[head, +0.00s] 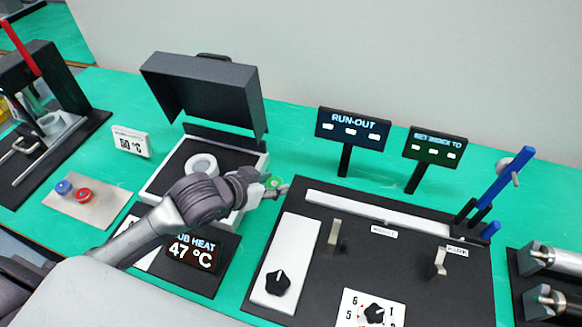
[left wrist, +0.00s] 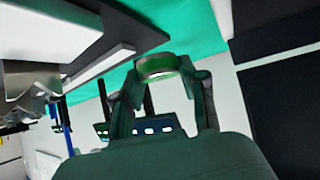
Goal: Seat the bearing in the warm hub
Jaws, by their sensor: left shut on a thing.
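My left gripper (head: 273,186) is shut on a small ring with a green face, which looks like the bearing (head: 274,181). It holds the ring in the air beside the right edge of the open heater box (head: 152,192). In the left wrist view, the bearing (left wrist: 156,66) sits between the two fingertips of the gripper (left wrist: 162,78). A pale ring-shaped hub (head: 201,162) lies on the dark plate inside the heater box, left of the bearing and apart from it. My arm hides part of the box front. My right gripper is not in view.
The box's dark lid (head: 205,85) stands raised behind the hub. A hub heat display (head: 195,254) reads 47 °C; a small sign (head: 131,141) reads 50 °C. A black panel (head: 400,270) with knobs is at right, a press (head: 45,95) at far left.

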